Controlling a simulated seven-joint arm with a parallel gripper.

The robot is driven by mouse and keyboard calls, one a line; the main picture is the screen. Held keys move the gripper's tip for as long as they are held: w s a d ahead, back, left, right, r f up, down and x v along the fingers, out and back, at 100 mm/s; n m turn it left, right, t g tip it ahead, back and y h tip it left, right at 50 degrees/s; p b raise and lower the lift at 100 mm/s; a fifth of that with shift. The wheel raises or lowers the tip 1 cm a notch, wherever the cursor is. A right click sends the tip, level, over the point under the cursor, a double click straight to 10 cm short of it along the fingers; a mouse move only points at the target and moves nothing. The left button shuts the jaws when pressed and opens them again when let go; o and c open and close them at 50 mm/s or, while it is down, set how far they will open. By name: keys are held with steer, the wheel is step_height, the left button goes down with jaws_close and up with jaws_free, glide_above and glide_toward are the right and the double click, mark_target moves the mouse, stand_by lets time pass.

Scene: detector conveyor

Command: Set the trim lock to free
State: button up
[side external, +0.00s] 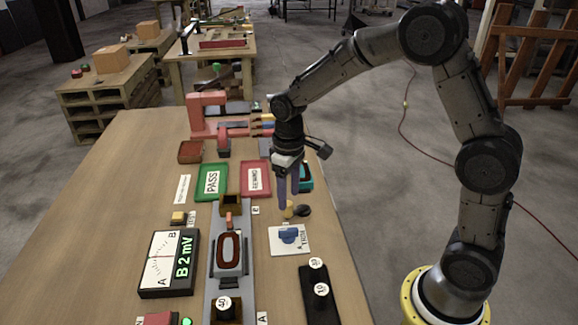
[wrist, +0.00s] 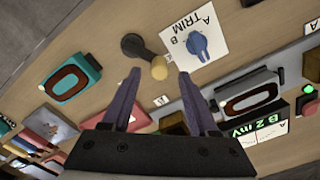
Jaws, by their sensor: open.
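A small lever with a dark round base (side external: 304,210) and a tan knob (side external: 288,212), likely the trim lock, sits on the table. Its base (wrist: 133,45) and tan knob (wrist: 159,68) also show in the wrist view. Beside it is a white TRIM plate (side external: 275,246) marked A and B, with a blue dial (side external: 289,235); the dial shows in the wrist view too (wrist: 197,44). My gripper (side external: 288,202) points down just above the lever, its fingers open and empty. In the wrist view, the knob appears between the fingertips (wrist: 158,76); contact cannot be told.
A meter (side external: 168,263) reads B 2 mV. A grey track (side external: 231,292) carries a red-ringed part (side external: 230,250). A teal part (wrist: 72,78) is close to the gripper.

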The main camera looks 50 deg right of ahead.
mark_target(289, 204)
step_height(289, 204, up, 10)
stand_by(0.3)
steer(key=shift+f, duration=0.1)
steer(key=s+r+t, duration=0.3)
steer(key=s+r, duration=0.6)
steer(key=s, duration=0.1)
steer(key=s+f+m+t, duration=0.1)
steer(key=s+f, duration=0.4)
steer(key=s, duration=0.7)
steer(key=shift+s+f+m+t, duration=0.15)
steer(key=shift+s+m+t, duration=0.2)
steer(key=shift+t, duration=0.45)
